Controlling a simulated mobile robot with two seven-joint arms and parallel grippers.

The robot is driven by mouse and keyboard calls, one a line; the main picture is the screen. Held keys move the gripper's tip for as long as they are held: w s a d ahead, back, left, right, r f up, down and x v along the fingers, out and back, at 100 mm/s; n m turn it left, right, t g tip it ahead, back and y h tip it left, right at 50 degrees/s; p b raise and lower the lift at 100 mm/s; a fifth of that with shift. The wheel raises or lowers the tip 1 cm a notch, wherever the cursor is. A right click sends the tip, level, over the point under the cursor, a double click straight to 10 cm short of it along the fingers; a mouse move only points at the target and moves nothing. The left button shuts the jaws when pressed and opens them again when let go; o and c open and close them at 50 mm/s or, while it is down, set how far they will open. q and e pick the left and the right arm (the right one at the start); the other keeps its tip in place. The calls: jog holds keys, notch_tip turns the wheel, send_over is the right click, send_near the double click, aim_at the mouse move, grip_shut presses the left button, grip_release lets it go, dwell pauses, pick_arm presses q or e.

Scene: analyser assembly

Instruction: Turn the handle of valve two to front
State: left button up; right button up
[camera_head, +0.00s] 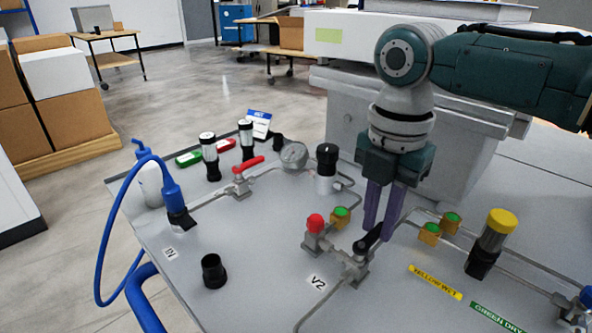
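Valve two is the grey metal fitting (352,264) beside the V2 label (317,282), on the grey panel. Its short black handle (368,241) points up and to the right in the picture. My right gripper (380,231) comes down from above, with its two purple fingertips at the far end of the handle. The fingers stand close together with a narrow gap. They hide the handle's tip, and I cannot tell whether they press on it. My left gripper is not in view.
A red knob (315,223) and green-topped yellow fittings (340,217) stand close to valve two. A yellow-capped cylinder (496,232) is to the right. A red-handled valve (245,166), a gauge (294,155) and a blue-hosed plug (172,195) are to the left. The panel's front left is mostly open.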

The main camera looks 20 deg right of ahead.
grip_shut()
